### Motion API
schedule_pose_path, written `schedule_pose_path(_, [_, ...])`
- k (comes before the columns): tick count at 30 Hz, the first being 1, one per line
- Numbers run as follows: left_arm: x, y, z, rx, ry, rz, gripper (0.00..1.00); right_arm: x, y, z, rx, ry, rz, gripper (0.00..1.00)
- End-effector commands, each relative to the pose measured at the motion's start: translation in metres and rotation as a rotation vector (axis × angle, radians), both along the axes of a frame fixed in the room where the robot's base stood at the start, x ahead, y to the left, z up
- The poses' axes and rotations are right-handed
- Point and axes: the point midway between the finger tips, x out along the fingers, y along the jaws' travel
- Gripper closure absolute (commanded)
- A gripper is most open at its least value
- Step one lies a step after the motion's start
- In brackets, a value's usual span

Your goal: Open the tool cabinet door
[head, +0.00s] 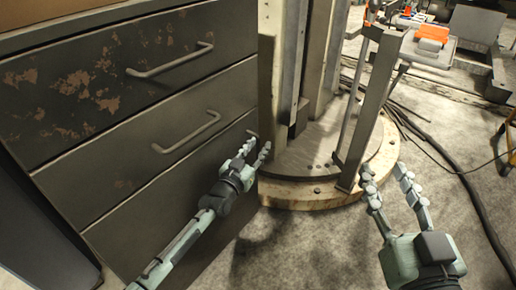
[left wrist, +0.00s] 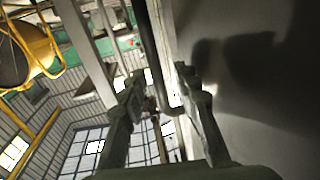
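The dark, rust-spotted tool cabinet (head: 120,110) stands at the left of the head view. Stacked front panels show, two with clear bar handles, the upper (head: 170,60) and the middle (head: 186,132). I cannot tell which panel is a door. My left gripper (head: 256,148) is at the right edge of the lowest visible panel, fingers apart. In the left wrist view, a dark curved bar (left wrist: 151,50), seemingly a handle, passes between the spread fingers (left wrist: 162,88) beside a grey surface; contact is unclear. My right gripper (head: 384,172) is open and empty, away from the cabinet.
A column on a round base plate (head: 310,190) stands right of the cabinet, with an upright metal bracket (head: 368,115). Black cables (head: 450,170) cross the floor at right. An orange item (head: 432,36) lies on equipment at the back. Carpet in front is clear.

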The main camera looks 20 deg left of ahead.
Motion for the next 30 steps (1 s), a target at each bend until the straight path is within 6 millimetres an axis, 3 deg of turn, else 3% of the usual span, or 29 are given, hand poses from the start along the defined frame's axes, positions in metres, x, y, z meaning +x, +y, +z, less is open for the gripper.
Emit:
schedule_pose_path(5, [-0.0002,-0.0003,0.0000,0.000,0.000,0.000,0.72,0.0001,0.0000,0.0002,0.000,0.000,0.000,0.60])
schedule_pose_path(12, [-0.0004,-0.0002,-0.0001,0.000,0.000,0.000,1.00,0.0001,0.0000,0.0002,0.000,0.000,0.000,0.60])
schedule_pose_path(30, [-0.0034,-0.0004,0.0000,0.001,0.001,-0.007,1.00,0.0005,-0.0003,-0.0006,-0.004,0.008,-0.001,0.60])
